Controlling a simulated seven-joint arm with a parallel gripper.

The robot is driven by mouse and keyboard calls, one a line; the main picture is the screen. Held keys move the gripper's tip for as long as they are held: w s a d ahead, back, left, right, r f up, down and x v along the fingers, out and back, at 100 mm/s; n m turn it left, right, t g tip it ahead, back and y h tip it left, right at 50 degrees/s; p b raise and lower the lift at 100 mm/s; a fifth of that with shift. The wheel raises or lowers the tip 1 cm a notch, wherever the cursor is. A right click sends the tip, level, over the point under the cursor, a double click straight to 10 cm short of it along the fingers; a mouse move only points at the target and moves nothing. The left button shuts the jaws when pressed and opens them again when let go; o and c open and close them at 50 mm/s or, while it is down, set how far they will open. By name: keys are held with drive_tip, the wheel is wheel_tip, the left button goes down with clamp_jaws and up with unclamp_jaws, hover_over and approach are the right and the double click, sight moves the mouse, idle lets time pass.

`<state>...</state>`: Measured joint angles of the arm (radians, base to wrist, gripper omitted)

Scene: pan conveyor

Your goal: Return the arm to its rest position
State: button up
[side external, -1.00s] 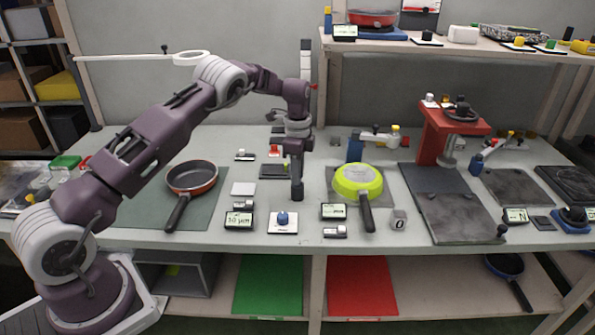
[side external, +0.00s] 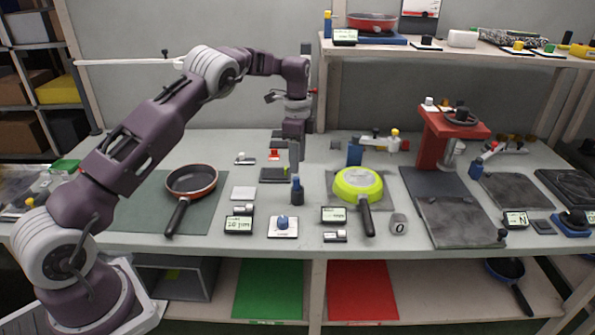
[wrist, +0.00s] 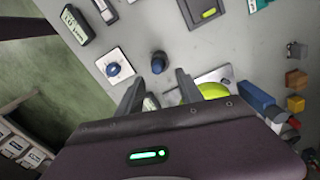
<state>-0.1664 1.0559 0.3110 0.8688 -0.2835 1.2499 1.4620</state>
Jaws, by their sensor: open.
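My gripper (side external: 294,158) is raised above the middle of the table and points down. In the wrist view its two fingers (wrist: 158,86) are apart with nothing held between them. A small dark blue upright piece (side external: 297,191) stands on the table below the gripper, clear of the fingers. It also shows in the wrist view (wrist: 158,63), just beyond the fingertips. My arm is bent, with the elbow high on the left.
A dark pan with a red rim (side external: 191,180) lies at left on a green-grey mat. A yellow-green pan (side external: 358,184) lies right of the gripper. A blue knob on a white plate (side external: 283,226) is in front. A red stand (side external: 452,125) and a shelf (side external: 480,48) are at right.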

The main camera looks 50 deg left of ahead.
drive_tip(key=shift+r, duration=0.25)
drive_tip(key=s+d+r+n+t, duration=0.1)
drive_tip(key=s+d+r+n, duration=0.15)
drive_tip(key=r, duration=0.45)
drive_tip(key=s+d+r+n+t, duration=0.15)
drive_tip(key=s+r, duration=0.25)
drive_tip(key=r, duration=0.4)
drive_tip(key=s+d+r+n, duration=0.2)
drive_tip(key=s+d+r, duration=0.1)
drive_tip(key=s, duration=0.3)
drive_tip(key=s+d+r+n, duration=0.1)
drive_tip(key=s+d+r, duration=0.2)
drive_tip(key=s+r, duration=0.15)
drive_tip(key=s+d+f+n+t, duration=0.1)
drive_tip(key=s+d+f+n, duration=0.1)
drive_tip(key=s, duration=0.9)
drive_tip(key=s+d+f+n+t, duration=0.2)
drive_tip(key=s+d+n, duration=0.1)
drive_tip(key=s, duration=0.8)
drive_tip(key=shift+s+f, duration=0.25)
drive_tip(key=shift+f, duration=0.05)
drive_tip(key=shift+d, duration=0.1)
